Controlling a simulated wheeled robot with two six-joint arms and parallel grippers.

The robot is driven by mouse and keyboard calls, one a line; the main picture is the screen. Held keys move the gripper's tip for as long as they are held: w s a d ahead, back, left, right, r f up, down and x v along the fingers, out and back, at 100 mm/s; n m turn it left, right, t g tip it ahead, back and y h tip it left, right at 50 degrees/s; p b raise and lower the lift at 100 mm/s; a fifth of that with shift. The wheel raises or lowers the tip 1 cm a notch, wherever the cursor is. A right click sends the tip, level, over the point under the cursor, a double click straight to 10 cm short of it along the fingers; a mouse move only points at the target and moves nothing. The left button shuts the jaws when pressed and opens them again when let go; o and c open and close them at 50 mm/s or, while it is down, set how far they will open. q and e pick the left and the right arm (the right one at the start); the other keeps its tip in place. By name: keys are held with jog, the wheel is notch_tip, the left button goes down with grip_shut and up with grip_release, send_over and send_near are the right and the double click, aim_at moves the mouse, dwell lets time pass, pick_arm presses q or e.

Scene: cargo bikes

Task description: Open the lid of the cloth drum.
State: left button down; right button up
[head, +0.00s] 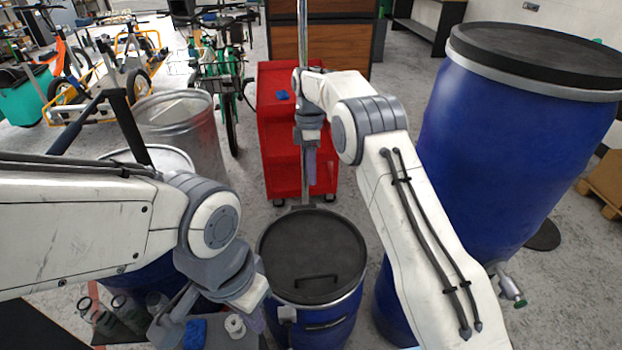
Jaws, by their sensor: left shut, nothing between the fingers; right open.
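The cloth drum is probably the small blue drum (325,325) at the bottom centre. Its black lid (310,245) lies flat and closed on top, with a dark bar handle (317,278) near the front edge. A light grey clasp (287,315) sits on the drum's front below the rim. My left gripper (256,318) is shut and empty, just left of the drum's front rim; I cannot tell whether it touches the drum. My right gripper (312,168) is open and empty, pointing down beyond the lid's far edge, in front of the red cabinet.
A red cabinet (275,135) on castors stands behind the drum. A big blue drum with a black lid (540,55) stands at right. A metal bin (185,125) and bikes (220,75) are at left. Several bottles and a blue cloth (195,333) are at bottom left.

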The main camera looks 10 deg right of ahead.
dwell(0.3)
jog(key=s+a+r+m+t, duration=0.1)
jog(key=s+a+r+m, duration=0.3)
jog(key=s, duration=0.5)
jog(key=s+a+r+m, duration=0.1)
jog(key=s+a+r, duration=0.4)
jog(key=s, duration=0.3)
jog(key=s+d+f+m, duration=0.1)
jog(key=s+d+m, duration=0.1)
jog(key=s, duration=0.8)
jog(key=s+d+f+m+t+y, duration=0.1)
jog(key=s+d+m, duration=0.1)
jog(key=s, duration=0.9)
jog(key=shift+s+m, duration=0.15)
jog(key=shift+m, duration=0.45)
jog(key=shift+s+d+f, duration=0.2)
jog(key=shift+s+d, duration=0.15)
jog(key=shift+s, duration=0.15)
jog(key=c, duration=0.4)
jog(key=shift+s+d+m, duration=0.1)
jog(key=shift+s+m, duration=0.1)
jog(key=shift+m, duration=0.1)
grip_shut()
jog(key=shift+f, duration=0.1)
